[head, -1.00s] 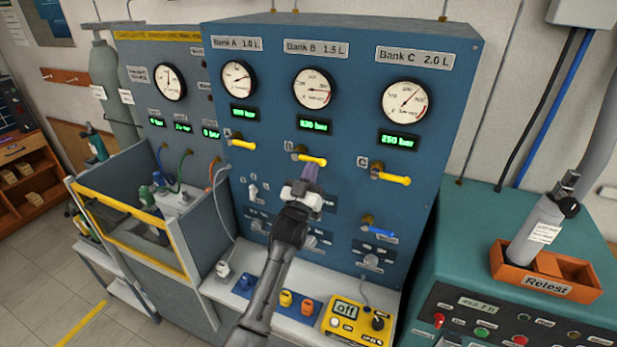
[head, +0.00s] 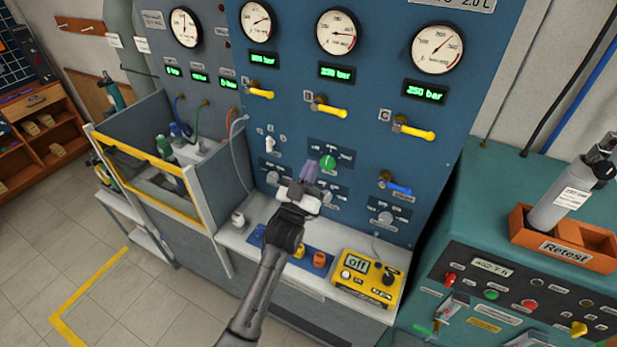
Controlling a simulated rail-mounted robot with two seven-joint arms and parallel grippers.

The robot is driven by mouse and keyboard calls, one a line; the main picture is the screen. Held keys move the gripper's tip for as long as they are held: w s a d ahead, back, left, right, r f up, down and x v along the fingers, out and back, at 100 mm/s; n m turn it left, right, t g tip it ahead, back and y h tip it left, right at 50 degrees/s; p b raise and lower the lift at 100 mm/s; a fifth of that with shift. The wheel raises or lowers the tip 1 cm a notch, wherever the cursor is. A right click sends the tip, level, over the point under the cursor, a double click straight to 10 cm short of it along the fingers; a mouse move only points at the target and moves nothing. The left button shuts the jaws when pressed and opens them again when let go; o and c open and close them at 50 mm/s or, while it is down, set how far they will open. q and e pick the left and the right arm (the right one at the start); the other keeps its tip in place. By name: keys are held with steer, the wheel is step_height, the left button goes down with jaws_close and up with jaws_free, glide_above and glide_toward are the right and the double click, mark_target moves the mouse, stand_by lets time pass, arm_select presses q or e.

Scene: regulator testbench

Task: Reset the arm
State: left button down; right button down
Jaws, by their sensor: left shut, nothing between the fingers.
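My left gripper (head: 308,172) is in the middle of the head view. I cannot tell whether the fingertips touch the panel. My left arm (head: 262,290) comes up from the bottom of the picture and hides part of the lower panel and the white bench. My right gripper is not in view.
Yellow levers (head: 328,108) and a blue lever (head: 396,187) stick out from the panel. A yellow meter reading "off" (head: 366,278) stands on the white bench (head: 237,246). A Retest tray (head: 601,239) with a grey cylinder (head: 562,200) is at the right. Floor is clear at lower left.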

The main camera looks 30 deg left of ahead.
arm_select(q)
step_height(320, 180, down, 7)
steer(key=g+y, duration=0.1)
steer(key=g, duration=0.7)
steer(key=s+d+f+m+g+p, duration=0.1)
steer(key=s+f+g+p, duration=0.2)
steer(key=s, duration=1.1)
steer(key=s+d+f+m+g+h+p, duration=0.1)
steer(key=s+d+f+g+p, duration=0.1)
steer(key=s, duration=1.2)
steer(key=s+d+f+m+g+h+p, duration=0.1)
steer(key=s+f+g+p, duration=0.4)
steer(key=s, duration=0.9)
steer(key=d+g, duration=0.1)
steer(key=g, duration=0.2)
steer(key=shift+s+f, duration=0.15)
steer(key=shift+s, duration=0.1)
